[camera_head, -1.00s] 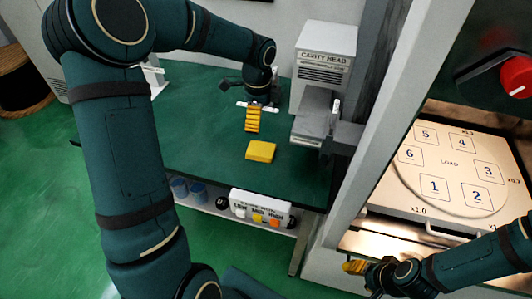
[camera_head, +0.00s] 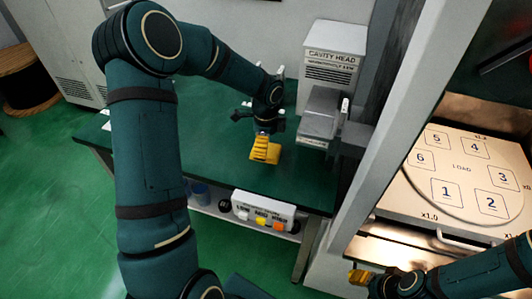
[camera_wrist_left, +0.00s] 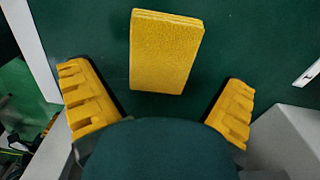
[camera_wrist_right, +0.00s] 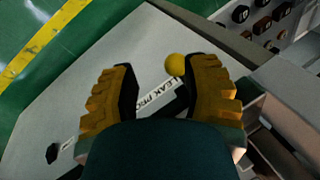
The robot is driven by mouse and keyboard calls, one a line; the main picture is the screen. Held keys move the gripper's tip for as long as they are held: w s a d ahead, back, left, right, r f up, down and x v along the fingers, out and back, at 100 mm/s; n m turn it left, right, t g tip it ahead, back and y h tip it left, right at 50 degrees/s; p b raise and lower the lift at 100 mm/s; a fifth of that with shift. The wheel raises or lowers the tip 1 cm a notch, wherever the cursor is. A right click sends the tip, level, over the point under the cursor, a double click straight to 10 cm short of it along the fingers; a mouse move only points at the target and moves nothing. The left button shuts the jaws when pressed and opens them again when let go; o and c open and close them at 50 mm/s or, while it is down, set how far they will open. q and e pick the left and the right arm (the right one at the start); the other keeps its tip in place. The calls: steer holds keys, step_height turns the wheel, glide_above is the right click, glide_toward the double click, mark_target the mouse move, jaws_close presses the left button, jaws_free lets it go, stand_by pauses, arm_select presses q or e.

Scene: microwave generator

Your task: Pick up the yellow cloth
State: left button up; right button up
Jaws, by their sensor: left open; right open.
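The yellow cloth (camera_head: 270,153) is a flat folded block on the dark green table (camera_head: 230,177). In the left wrist view the cloth (camera_wrist_left: 165,52) lies ahead of and between the two spread yellow fingers. My left gripper (camera_head: 262,147) is open above the table, close to the cloth and partly overlapping it in the head view; no finger touches the cloth in the wrist view. My right gripper (camera_head: 360,278) is at the lower right, in front of the lit chamber.
The grey cavity head unit (camera_head: 331,75) stands right of the cloth on the table. A button box (camera_head: 263,211) is at the table's front edge. The lit chamber with a numbered load plate (camera_head: 463,175) is at the right. The table left of the cloth is mostly clear.

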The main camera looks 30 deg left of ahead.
arm_select(q)
step_height(320, 180, down, 3)
steer(key=shift+w+f+b, duration=0.1)
steer(key=shift+f+b, duration=0.1)
steer(key=shift+b, duration=0.15)
steer(key=c, duration=0.9)
steer(key=shift+o, duration=0.2)
steer(key=shift+r, duration=0.1)
step_height(320, 180, up, 10)
steer(key=shift+p, duration=1.2)
steer(key=shift+c, duration=0.6)
